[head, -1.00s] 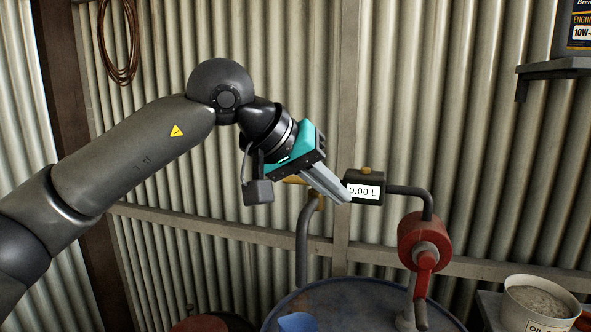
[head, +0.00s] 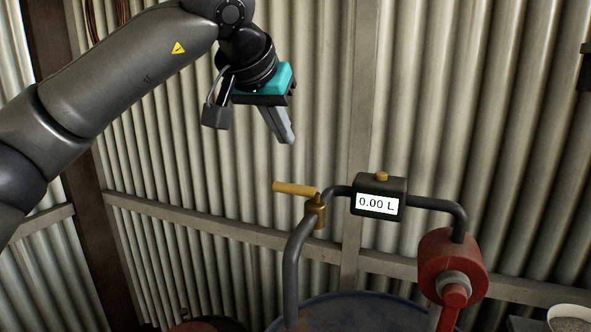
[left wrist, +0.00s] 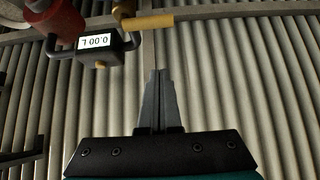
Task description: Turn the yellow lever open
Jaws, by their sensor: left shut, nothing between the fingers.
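The yellow lever (head: 296,189) sits on a brass valve (head: 316,214) on top of a grey pipe. It points left from the valve in the head view, close to level. It also shows at the top of the left wrist view (left wrist: 148,21). My left gripper (head: 287,141) is shut and empty, above the lever and apart from it. Its closed fingers show in the left wrist view (left wrist: 158,74). My right gripper is not in view.
A black meter (head: 381,195) reading 0.00 L joins the valve pipe to a red pump (head: 452,266) above a blue drum (head: 350,310). A corrugated wall (head: 190,150) with wooden rails stands behind. A tub (head: 572,320) is at the lower right.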

